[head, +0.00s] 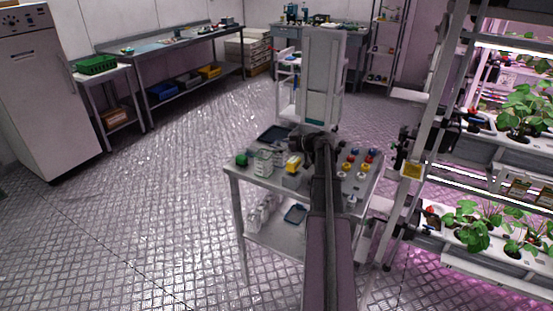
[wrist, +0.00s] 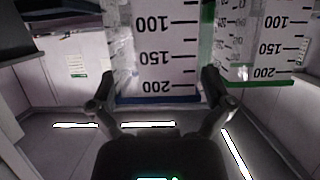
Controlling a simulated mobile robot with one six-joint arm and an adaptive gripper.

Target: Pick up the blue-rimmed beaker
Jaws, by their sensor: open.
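In the wrist view the blue-rimmed beaker (wrist: 158,60) fills the upper middle. It is clear to whitish, with black marks 100, 150 and 200, and its blue rim (wrist: 158,99) runs along its lower edge in this picture. My gripper (wrist: 157,84) is open, with one finger on either side of the beaker's rim end. I cannot tell whether the fingers touch it. In the head view my gripper (head: 322,142) is over the steel cart (head: 236,176), and my arm hides what is directly in front of it.
A similar green-rimmed beaker (wrist: 255,83) stands close on the right in the wrist view, near the right finger. On the cart are a yellow item (head: 293,163), a green item (head: 242,159) and several small coloured-top items (head: 363,166). A plant rack (head: 432,110) stands right of the cart.

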